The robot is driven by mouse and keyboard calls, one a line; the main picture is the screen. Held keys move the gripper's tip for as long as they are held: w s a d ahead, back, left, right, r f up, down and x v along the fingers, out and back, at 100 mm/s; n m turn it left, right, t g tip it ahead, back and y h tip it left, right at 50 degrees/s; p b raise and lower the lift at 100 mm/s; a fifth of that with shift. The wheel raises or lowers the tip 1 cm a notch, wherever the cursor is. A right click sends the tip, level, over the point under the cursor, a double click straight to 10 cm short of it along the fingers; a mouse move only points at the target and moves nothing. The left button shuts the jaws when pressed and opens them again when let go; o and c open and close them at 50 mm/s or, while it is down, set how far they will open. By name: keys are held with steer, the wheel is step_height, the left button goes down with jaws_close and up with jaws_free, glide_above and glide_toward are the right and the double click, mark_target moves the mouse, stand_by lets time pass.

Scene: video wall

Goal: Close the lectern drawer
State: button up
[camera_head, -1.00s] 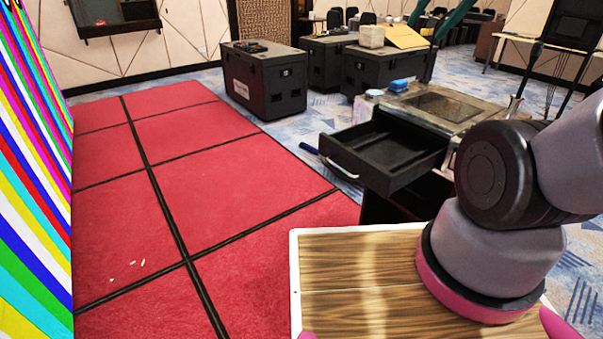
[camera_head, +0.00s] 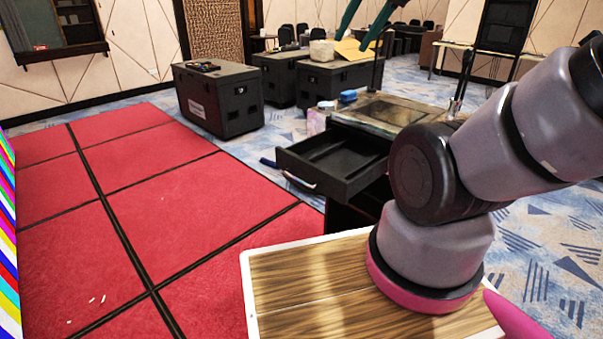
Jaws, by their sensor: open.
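The black lectern drawer (camera_head: 335,160) is pulled out to the left, open and apparently empty, with a pale handle (camera_head: 300,182) on its front. The lectern (camera_head: 395,108) has a worn top with a dark panel; my arm hides part of its right side and lower body. My gripper (camera_head: 351,41) shows at the top edge as two teal fingers pointing down and left. The fingers are apart with nothing between them. They appear above and beyond the drawer in the picture, not touching it; their true distance is unclear.
Small items, one blue (camera_head: 348,96), sit on the lectern's back left corner. Black cases (camera_head: 220,100) stand behind. Red carpet tiles (camera_head: 170,190) leave free floor to the left. A striped video wall (camera_head: 8,240) is at the left edge. My wood-topped base fills the front.

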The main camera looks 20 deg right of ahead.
steer(key=shift+w+a, duration=0.1)
steer(key=c, duration=0.5)
steer(key=w+a+f+n+g, duration=0.1)
steer(key=w+f+n, duration=0.1)
steer(key=w+a+f+n+g+h, duration=0.1)
steer(key=w+f+n+g, duration=0.1)
steer(key=n, duration=0.1)
steer(key=w+a+f+n+g+h, duration=0.1)
steer(key=w+f+n, duration=0.1)
steer(key=f+n, duration=0.1)
steer(key=shift+w+a, duration=0.25)
steer(key=shift+w, duration=0.1)
jaws_close()
steer(key=w+a+f+n+g+h, duration=0.2)
steer(key=w+a+f+n+h, duration=0.1)
steer(key=w+a+f+n, duration=0.25)
steer(key=n+t+h, duration=0.3)
steer(key=n+h, duration=0.2)
steer(key=n, duration=1)
glide_toward(285, 167)
steer(key=shift+x, duration=2.8)
